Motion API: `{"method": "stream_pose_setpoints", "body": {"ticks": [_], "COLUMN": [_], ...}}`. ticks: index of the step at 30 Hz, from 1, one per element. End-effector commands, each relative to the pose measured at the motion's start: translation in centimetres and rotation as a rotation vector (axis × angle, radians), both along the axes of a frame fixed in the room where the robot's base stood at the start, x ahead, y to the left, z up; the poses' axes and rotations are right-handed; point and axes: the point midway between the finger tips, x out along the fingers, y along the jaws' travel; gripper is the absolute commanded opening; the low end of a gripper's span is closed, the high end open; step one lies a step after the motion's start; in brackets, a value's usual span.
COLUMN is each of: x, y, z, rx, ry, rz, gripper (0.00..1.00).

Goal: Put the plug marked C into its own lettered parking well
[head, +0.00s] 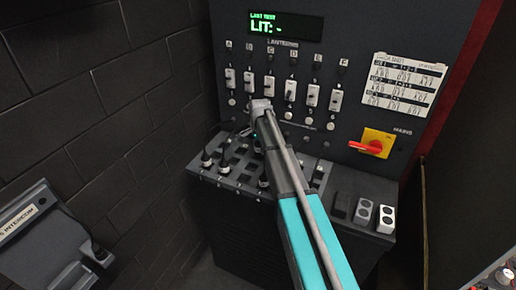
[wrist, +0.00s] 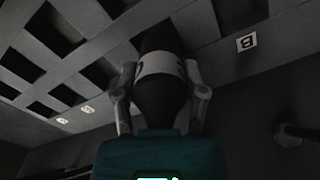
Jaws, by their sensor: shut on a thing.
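In the wrist view my gripper (wrist: 162,108) is shut on a dark plug (wrist: 160,98) with a white band. Dark marks show at the band's edges, but I cannot read its letter. The plug's far end meets the dark background, so I cannot tell whether it touches the deck. Square openings (wrist: 68,94) show in the grey deck at left, and a white tile marked B (wrist: 246,43) is at right. In the head view my arm crosses the console and hides much of the gripper and held plug; several dark plugs (head: 207,160) stand on the sloped deck.
A red and yellow mains switch (head: 372,143) is at right. An intercom box (head: 45,240) is at lower left.

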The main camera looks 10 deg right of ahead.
Motion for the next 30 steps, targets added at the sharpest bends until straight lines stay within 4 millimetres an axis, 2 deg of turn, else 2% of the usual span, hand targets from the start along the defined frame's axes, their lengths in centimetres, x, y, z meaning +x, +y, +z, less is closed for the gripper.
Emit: {"method": "stream_pose_setpoints", "body": {"ticks": [30], "x": [0.0], "y": [-0.1], "z": [-2.2], "rx": [0.0], "ry": [0.0], "rz": [-0.001], "gripper": [0.04]}}
